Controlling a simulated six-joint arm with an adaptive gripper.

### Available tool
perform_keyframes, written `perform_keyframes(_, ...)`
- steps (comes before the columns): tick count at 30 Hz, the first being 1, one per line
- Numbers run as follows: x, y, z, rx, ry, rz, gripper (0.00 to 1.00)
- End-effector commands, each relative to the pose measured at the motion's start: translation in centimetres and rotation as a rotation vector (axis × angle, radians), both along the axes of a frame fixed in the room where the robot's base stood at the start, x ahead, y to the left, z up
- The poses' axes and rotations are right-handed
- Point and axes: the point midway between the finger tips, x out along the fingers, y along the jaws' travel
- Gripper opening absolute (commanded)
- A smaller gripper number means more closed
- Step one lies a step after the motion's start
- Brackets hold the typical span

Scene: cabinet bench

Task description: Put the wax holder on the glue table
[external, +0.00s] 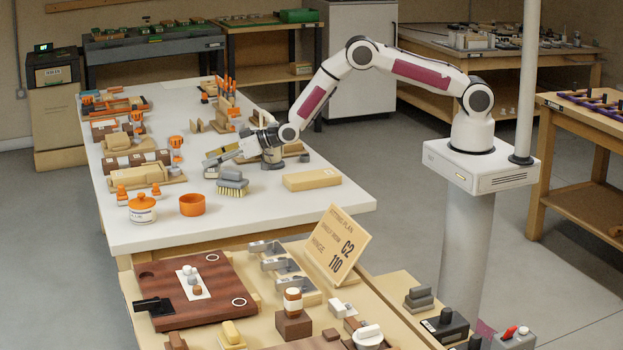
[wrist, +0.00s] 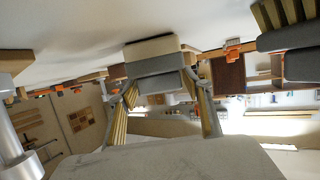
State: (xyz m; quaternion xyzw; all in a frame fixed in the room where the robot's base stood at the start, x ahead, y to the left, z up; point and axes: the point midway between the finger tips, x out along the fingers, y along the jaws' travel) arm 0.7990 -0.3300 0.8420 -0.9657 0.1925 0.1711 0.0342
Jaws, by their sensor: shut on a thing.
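My gripper (external: 222,156) reaches low over the long white table, pointing left. It is shut on a small cream-and-grey block (wrist: 155,62), which sits between the two fingers in the wrist view. This block may be the wax holder, but no label on it can be read. In the external view the block (external: 211,171) is small and partly hidden, and I cannot tell if it touches the tabletop. The white table (external: 290,215) also carries a glue-type pot with an orange lid (external: 142,209). No surface is legibly marked as the glue table.
A grey-backed brush (external: 232,183) stands close in front of my gripper. An orange cup (external: 192,205) and a wooden block (external: 312,180) are nearby. Wooden planes and tools line the table's left side. The front right tabletop is clear. A crowded bench with a sign (external: 338,245) stands in front.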

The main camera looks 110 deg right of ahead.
Motion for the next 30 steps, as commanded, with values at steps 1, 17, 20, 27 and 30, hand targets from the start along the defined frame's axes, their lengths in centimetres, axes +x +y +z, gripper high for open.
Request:
perform_keyframes(1, 0.04, -0.02, 0.11, -0.001, -0.002, 0.000, 0.20)
perform_keyframes(17, 0.01, 0.00, -0.24, 0.000, 0.000, 0.000, 0.66)
perform_keyframes(20, 0.01, 0.00, -0.24, 0.000, 0.000, 0.000, 0.66)
perform_keyframes(27, 0.01, 0.00, 0.02, 0.000, -0.001, 0.000, 0.66)
perform_keyframes(30, -0.20, 0.08, 0.11, 0.000, 0.001, 0.000, 0.66)
